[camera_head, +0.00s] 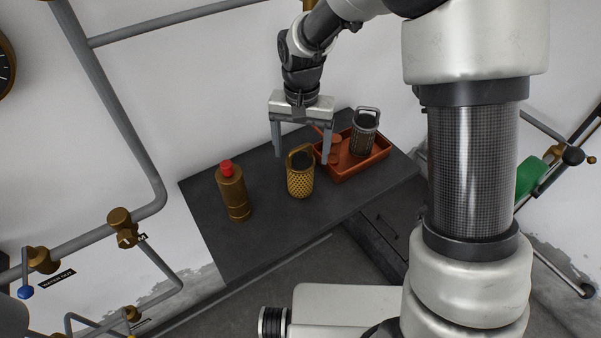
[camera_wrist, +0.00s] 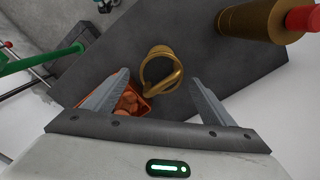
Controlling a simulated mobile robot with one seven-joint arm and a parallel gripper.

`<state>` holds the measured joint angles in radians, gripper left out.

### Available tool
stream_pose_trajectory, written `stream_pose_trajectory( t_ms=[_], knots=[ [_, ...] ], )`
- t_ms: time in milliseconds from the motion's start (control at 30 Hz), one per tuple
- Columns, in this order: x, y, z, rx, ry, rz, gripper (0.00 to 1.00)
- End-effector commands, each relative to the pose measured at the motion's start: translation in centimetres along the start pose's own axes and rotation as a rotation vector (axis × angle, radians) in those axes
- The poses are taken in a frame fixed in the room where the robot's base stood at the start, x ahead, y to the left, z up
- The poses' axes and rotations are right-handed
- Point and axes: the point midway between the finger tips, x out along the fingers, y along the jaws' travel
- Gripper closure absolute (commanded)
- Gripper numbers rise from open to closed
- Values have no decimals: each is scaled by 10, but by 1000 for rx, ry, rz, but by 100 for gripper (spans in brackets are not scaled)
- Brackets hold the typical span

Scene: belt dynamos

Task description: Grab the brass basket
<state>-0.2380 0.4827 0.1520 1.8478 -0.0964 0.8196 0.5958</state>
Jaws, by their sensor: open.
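The brass basket (camera_head: 300,179) is a perforated gold cylinder with a hoop handle. It stands upright on the dark table, near the middle in the head view. In the wrist view I look down on the basket (camera_wrist: 160,72), with its handle slanting across its opening. My gripper (camera_head: 301,155) is open, fingers pointing down, above and behind the basket in the head view. In the wrist view the fingertips of my gripper (camera_wrist: 160,80) show to the left and right of the basket. I see no contact; the exact height gap cannot be told.
A brass bottle with a red cap (camera_head: 234,192) stands left of the basket. An orange-red tray (camera_head: 374,161) to the right holds a grey basket (camera_head: 365,134) and round reddish pieces. The dark table (camera_head: 262,236) is bare at the front. A pipe-lined wall stands behind.

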Motion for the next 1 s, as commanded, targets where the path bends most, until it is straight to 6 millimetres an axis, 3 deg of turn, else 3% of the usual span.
stream_pose_trajectory(
  t_ms=[100, 333, 600, 900, 1000],
  knots=[
    [17, 0, 0, 1, -1, 0, 22],
    [33, 0, 2, 0, -1, 0, 22],
    [70, -2, 6, 0, -1, -1, 22],
    [76, -2, 6, 0, 2, -2, 22],
    [76, -2, 6, 0, 2, -2, 36]
  ],
)
